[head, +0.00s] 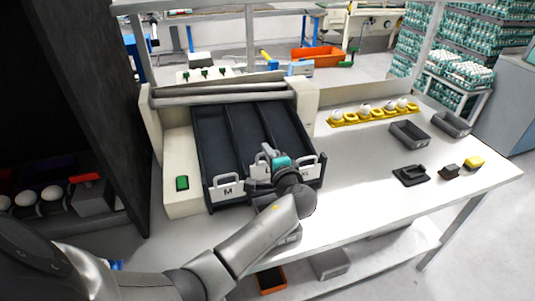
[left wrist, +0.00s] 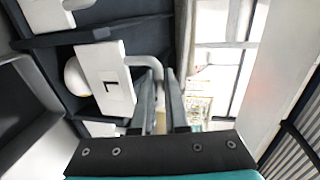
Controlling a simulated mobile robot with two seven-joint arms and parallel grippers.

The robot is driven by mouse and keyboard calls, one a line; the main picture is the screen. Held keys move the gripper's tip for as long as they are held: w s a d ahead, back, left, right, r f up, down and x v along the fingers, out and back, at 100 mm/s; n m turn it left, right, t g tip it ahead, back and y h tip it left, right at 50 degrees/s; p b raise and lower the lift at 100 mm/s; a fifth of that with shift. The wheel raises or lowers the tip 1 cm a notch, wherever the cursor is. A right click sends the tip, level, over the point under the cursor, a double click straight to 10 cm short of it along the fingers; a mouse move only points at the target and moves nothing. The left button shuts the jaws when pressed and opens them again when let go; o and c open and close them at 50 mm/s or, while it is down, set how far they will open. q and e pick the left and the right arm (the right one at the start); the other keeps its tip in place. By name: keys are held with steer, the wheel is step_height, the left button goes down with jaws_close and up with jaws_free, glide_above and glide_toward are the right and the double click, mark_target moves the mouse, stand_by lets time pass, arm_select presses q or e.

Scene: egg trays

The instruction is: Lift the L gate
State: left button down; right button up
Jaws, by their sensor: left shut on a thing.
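The white L gate (left wrist: 97,92) shows its letter in the left wrist view, with a bent white handle (left wrist: 150,62) on its side. My left gripper (left wrist: 163,82) is shut on this handle. In the head view my left gripper (head: 267,163) is at the front end of the middle lane of the black sorting tray (head: 250,108) and hides most of the L gate. I cannot tell the gate's height above the lane floor. A white egg (left wrist: 74,76) shows partly behind the gate. My right gripper is not in view.
The M gate (head: 227,190) stands left of my gripper and the XL gate (head: 309,173) right of it. A green button (head: 182,183) sits on the cream frame. Grey bins (head: 409,136), a yellow egg holder (head: 350,119) and small dark items lie on the white table to the right.

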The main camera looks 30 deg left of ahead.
arm_select(q)
steer(key=shift+r, duration=0.65)
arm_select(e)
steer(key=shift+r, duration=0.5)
arm_select(q)
steer(key=shift+f, duration=0.1)
steer(key=c, duration=0.9)
jaws_free()
steer(key=shift+c, duration=0.2)
steer(key=shift+d, duration=0.1)
steer(key=v, duration=1.5)
